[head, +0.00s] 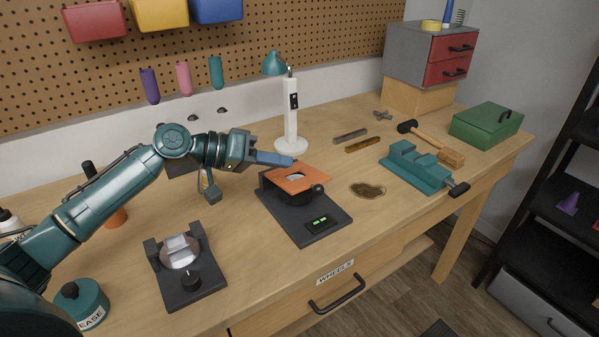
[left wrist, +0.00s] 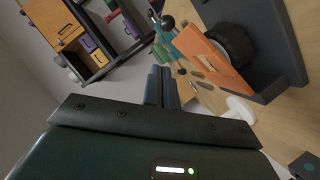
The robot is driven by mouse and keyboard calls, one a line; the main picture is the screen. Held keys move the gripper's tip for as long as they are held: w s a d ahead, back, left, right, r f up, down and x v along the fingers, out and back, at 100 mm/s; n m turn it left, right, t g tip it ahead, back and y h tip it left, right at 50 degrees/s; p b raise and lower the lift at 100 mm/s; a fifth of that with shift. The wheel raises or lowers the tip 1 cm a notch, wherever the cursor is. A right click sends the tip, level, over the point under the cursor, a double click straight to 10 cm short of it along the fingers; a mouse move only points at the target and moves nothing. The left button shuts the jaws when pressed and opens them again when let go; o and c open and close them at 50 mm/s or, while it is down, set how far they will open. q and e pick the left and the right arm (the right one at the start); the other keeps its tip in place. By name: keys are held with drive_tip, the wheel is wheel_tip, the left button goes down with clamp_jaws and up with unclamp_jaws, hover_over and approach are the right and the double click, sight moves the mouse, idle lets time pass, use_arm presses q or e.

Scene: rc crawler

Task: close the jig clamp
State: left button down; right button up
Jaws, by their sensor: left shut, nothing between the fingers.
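The jig has a dark base (head: 303,215) with a small green-lit panel (head: 320,224) at its front. Its orange clamp plate (head: 290,186) has an opening in it and lies over a black round part (head: 292,198), nearly flat. I cannot tell whether it is fully down. My left gripper (head: 291,161) is shut and empty, its blue fingertips just above and behind the plate's far edge. My right gripper is not in view.
A white lamp (head: 291,118) stands close behind the jig. A second dark fixture (head: 190,288) with a silver disc sits at the left. A teal vise (head: 418,167), a mallet (head: 430,143) and a green box (head: 487,125) are at the right. A dark stain (head: 368,189) lies between jig and vise.

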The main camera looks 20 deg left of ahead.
sight(300, 189)
use_arm(q)
drive_tip(key=d+f, duration=0.1)
drive_tip(key=d+f+p, duration=0.1)
drive_tip(key=d, duration=0.1)
drive_tip(key=shift+w+d+f, duration=0.15)
drive_tip(key=shift+w+d, duration=0.05)
drive_tip(key=shift+w, duration=0.15)
drive_tip(key=shift+s+d+f, duration=0.15)
drive_tip(key=shift+d+f, duration=0.3)
drive_tip(key=shift+f, duration=0.15)
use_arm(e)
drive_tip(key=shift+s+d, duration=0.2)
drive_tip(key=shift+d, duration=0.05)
use_arm(q)
drive_tip(key=shift+d, duration=0.1)
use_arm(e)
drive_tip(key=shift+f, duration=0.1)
use_arm(q)
drive_tip(key=shift+s+d+f+m+y, duration=0.15)
drive_tip(key=shift+f+m+y, duration=0.15)
drive_tip(key=shift+f, duration=0.3)
drive_tip(key=shift+s+d+f+m+y, duration=0.15)
drive_tip(key=shift+f+m+y, duration=0.15)
drive_tip(key=shift+f, duration=0.3)
drive_tip(key=shift+d+f+m+t+y, duration=0.1)
drive_tip(key=shift+f+m+t+y, duration=0.2)
drive_tip(key=shift+f+m, duration=0.15)
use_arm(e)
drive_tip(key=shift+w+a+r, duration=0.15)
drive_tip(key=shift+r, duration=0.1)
